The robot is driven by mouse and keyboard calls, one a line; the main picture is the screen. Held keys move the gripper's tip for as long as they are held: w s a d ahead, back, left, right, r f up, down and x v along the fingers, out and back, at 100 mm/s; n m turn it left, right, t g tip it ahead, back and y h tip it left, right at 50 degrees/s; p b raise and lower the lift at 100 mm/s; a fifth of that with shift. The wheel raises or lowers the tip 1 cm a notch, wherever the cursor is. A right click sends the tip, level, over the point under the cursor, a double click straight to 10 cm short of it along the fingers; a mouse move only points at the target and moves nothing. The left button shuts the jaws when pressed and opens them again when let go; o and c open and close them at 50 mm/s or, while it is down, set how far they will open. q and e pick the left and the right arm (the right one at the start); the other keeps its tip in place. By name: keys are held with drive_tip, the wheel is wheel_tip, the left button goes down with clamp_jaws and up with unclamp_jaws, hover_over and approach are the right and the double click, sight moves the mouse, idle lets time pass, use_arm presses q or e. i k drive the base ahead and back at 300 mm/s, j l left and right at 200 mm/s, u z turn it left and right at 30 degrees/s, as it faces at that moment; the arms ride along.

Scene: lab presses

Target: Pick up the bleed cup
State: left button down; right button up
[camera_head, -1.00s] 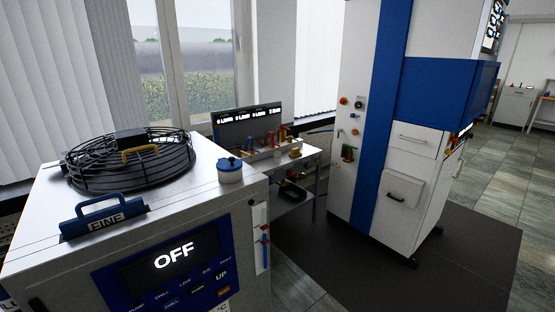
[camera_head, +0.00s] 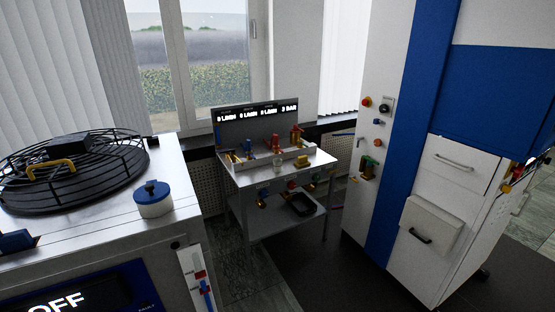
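A small clear cup-like thing (camera_head: 279,160) stands near the front of the small bench, beside the red and yellow valves; it may be the bleed cup, but it is too small to be sure. A white round pot with a blue lid (camera_head: 153,198) stands upright on top of the white chiller unit at the left. Neither gripper is in view, and nothing is seen touching either thing.
The white bench (camera_head: 240,180) holds valves and a dark display panel (camera_head: 258,121). A black tray (camera_head: 300,205) sits on its lower shelf. The chiller (camera_head: 110,232) blocks the left; a tall white and blue press cabinet (camera_head: 400,170) stands right. Dark floor lies between them.

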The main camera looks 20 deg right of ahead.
sight(276, 162)
drive_tip(key=i+l+u, duration=0.1)
drive_tip(key=i+l, duration=0.15)
drive_tip(key=i+l+u, duration=0.15)
drive_tip(key=l, duration=0.3)
drive_tip(key=i+l+u, duration=0.1)
drive_tip(key=i+l, duration=0.2)
drive_tip(key=i+l+u, duration=0.15)
drive_tip(key=l, duration=0.3)
drive_tip(key=i+l+u, duration=0.1)
drive_tip(key=l, duration=0.35)
drive_tip(key=i, duration=0.1)
